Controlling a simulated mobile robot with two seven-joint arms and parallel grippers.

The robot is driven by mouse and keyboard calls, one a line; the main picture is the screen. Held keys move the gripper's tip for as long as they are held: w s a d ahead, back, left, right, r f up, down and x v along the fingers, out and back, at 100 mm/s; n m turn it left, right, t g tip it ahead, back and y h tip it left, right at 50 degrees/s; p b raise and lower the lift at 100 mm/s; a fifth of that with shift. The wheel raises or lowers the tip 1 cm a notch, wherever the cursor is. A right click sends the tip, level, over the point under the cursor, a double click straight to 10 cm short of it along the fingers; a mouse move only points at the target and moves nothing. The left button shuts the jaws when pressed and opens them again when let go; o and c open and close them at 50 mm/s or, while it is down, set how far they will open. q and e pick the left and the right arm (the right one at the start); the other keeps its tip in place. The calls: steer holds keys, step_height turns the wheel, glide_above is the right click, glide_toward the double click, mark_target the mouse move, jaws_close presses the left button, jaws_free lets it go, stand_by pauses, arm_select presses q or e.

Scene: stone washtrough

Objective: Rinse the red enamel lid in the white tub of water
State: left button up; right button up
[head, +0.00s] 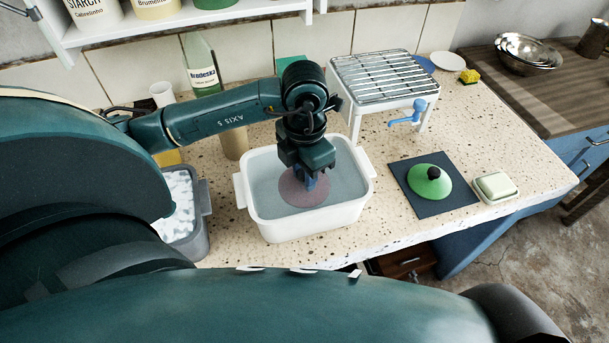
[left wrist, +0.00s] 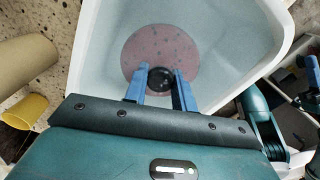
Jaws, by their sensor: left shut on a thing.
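The white tub (head: 307,222) of water stands on the speckled counter. The red enamel lid (head: 297,191) is under the water in it, looking dull pink through the surface. It also shows in the left wrist view (left wrist: 150,45), round, with dark specks over it and a black knob (left wrist: 160,79). My left gripper (head: 312,186) points down into the tub, its blue fingers shut on the lid's knob. Whether the lid touches the tub floor I cannot tell.
A grey tub of suds (head: 202,211) stands left of the white tub. To the right are a wire-topped white stand (head: 383,78) with a blue tap, a green lid (head: 429,187) on a dark mat (head: 452,200), and a soap dish (head: 495,187). A bottle (head: 203,75) stands behind.

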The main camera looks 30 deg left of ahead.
arm_select(q)
steer(key=shift+r+p, duration=2.25)
steer(key=shift+r, duration=1.25)
step_height(320, 180, up, 4)
steer(key=shift+p, duration=1.25)
